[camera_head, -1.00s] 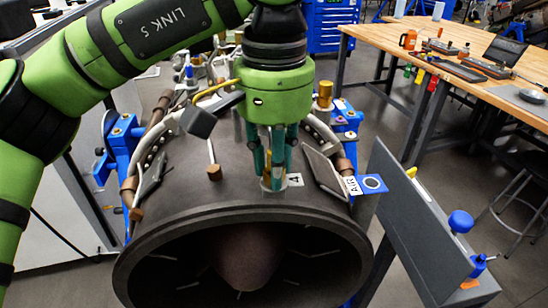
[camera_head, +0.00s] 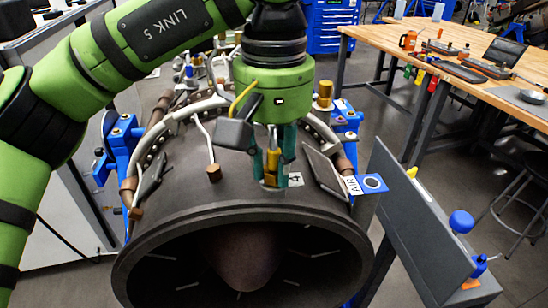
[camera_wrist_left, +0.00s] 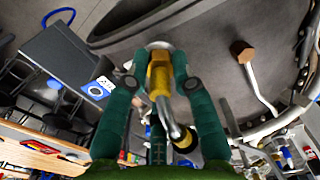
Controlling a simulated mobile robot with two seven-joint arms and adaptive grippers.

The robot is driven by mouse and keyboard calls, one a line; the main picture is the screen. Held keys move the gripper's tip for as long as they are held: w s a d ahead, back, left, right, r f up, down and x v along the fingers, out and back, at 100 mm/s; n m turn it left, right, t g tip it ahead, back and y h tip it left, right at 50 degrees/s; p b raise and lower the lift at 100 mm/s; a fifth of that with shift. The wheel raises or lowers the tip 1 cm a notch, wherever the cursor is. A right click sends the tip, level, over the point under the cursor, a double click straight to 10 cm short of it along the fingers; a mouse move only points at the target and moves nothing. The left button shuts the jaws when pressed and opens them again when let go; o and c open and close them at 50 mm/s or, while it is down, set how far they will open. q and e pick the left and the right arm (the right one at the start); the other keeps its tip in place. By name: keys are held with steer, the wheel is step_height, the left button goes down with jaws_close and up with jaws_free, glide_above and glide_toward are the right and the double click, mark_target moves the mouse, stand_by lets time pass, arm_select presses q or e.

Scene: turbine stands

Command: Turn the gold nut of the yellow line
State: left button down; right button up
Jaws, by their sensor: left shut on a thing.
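The gold nut (camera_head: 272,161) stands upright on the dark grey turbine casing (camera_head: 205,190), beside a white tag marked 4. My left gripper (camera_head: 273,182) points down from above, its green fingers around the nut and shut on it. In the left wrist view the gold nut (camera_wrist_left: 160,78) sits between the two green fingers (camera_wrist_left: 163,62), with a silver tube running from its near end. My right gripper is not in view.
A bent pipe with a brown end cap (camera_head: 214,172) stands left of the gripper. Another gold fitting (camera_head: 324,93) is at the back right. A grey tilted panel (camera_head: 420,220) with blue knobs stands at the right. A wooden workbench (camera_head: 440,80) is beyond.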

arm_select(q)
steer(key=c, duration=1)
jaws_free()
step_height(320, 180, up, 12)
